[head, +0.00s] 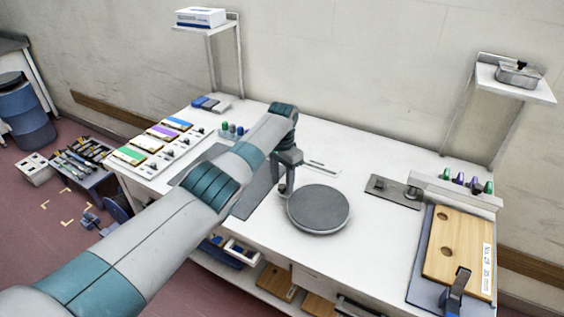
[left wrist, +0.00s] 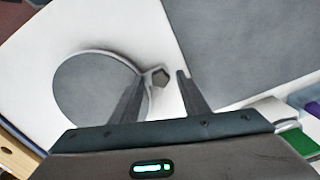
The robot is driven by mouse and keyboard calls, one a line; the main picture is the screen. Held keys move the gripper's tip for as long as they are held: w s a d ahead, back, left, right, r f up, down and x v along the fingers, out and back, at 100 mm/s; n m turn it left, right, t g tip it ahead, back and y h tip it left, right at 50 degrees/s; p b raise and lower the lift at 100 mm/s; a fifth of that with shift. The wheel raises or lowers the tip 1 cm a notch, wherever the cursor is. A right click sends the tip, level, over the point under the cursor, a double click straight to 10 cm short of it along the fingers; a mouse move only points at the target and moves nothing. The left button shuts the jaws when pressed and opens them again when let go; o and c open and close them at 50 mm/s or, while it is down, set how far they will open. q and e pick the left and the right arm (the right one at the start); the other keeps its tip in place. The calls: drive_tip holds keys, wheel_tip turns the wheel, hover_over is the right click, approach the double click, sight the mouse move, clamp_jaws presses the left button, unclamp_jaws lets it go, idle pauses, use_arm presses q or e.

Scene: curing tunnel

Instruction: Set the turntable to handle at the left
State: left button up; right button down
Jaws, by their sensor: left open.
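The turntable (head: 318,209) is a round dark grey disc with a pale rim on the white table, near the middle of the head view. It also shows in the left wrist view (left wrist: 98,88). Its handle, a small knob (left wrist: 160,77) on a short arm at the rim, is at the disc's left side in the head view, mostly hidden there by my gripper. My left gripper (head: 284,187) points down over the handle and is open. In the left wrist view the knob shows between the fingertips; I cannot tell whether they touch it.
A dark grey mat (head: 254,196) lies left of the turntable, partly under my left arm. Coloured cards (head: 162,133) lie farther left. A metal plate (head: 393,191) and a wooden board (head: 456,245) are at the right.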

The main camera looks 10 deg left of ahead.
use_arm(q)
drive_tip(key=shift+r, duration=0.7)
wheel_tip(320, 180, up, 16)
drive_tip(key=b, duration=0.3)
drive_tip(key=shift+b, duration=0.4)
drive_tip(key=shift+f, duration=0.1)
